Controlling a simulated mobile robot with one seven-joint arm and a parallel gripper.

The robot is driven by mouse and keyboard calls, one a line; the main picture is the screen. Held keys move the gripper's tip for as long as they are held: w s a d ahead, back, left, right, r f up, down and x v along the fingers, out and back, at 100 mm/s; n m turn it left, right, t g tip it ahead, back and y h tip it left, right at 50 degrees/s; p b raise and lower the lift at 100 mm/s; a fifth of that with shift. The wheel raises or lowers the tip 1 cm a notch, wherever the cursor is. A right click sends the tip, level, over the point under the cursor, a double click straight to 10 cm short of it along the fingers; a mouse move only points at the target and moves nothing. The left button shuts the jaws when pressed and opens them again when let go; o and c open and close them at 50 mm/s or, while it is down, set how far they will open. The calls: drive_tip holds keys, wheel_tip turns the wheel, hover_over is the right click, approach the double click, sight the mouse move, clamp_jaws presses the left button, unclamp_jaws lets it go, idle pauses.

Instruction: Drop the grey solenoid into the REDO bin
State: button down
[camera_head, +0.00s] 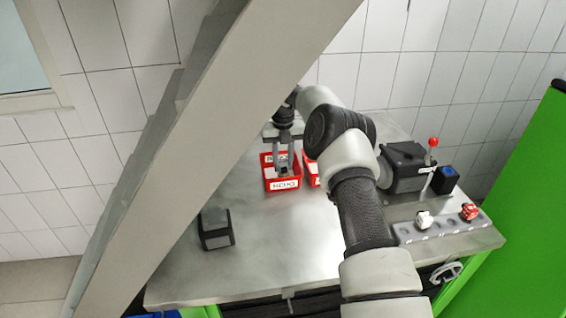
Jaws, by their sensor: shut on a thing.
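My gripper (284,158) points down over the left red bin (268,178). It is shut on a small grey thing, the grey solenoid (284,163), which is tiny in this view and partly hidden by the fingers. The bin has a white label on its front, too small to read surely. A second red bin (309,175) stands just right of it, mostly hidden behind my arm, its label not legible.
The metal table (280,255) has clear room in front of the bins. A dark box (216,229) stands at left. At right are a dark machine with a red-knobbed lever (433,143), a blue-topped block (445,178), and a grey rack (440,228) holding a white and a red part.

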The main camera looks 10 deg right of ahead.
sight(283, 162)
drive_tip(key=c, duration=1.4)
unclamp_jaws()
drive_tip(key=shift+r, duration=0.15)
wheel_tip(283, 162, up, 12)
drive_tip(key=p, duration=0.1)
